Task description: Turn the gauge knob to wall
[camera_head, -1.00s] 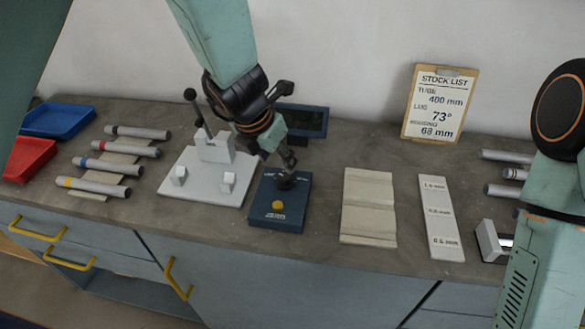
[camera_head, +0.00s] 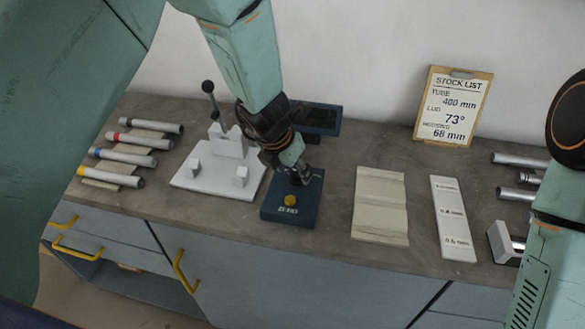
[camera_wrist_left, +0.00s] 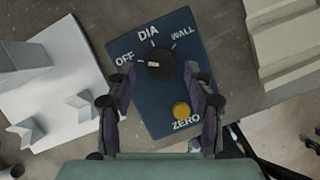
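The blue gauge box (camera_head: 272,209) sits on the bench with a yellow ZERO button (camera_head: 290,200) at its front. In the left wrist view, its black knob (camera_wrist_left: 160,65) is below the labels OFF, DIA and WALL (camera_wrist_left: 181,38). A small white mark on the knob lies on its left, toward OFF. My left gripper (camera_head: 300,176) is over the back of the box and hides the knob in the head view. In the left wrist view its fingers (camera_wrist_left: 160,72) are open, one on each side of the knob, with gaps. My right gripper is out of view.
A white fixture (camera_head: 215,178) with a black-knobbed lever stands left of the box. A dark display (camera_head: 318,118) is behind it. A beige grooved block (camera_head: 380,205) and a white label strip (camera_head: 452,220) lie to the right. Several tubes (camera_head: 125,160) lie at the left.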

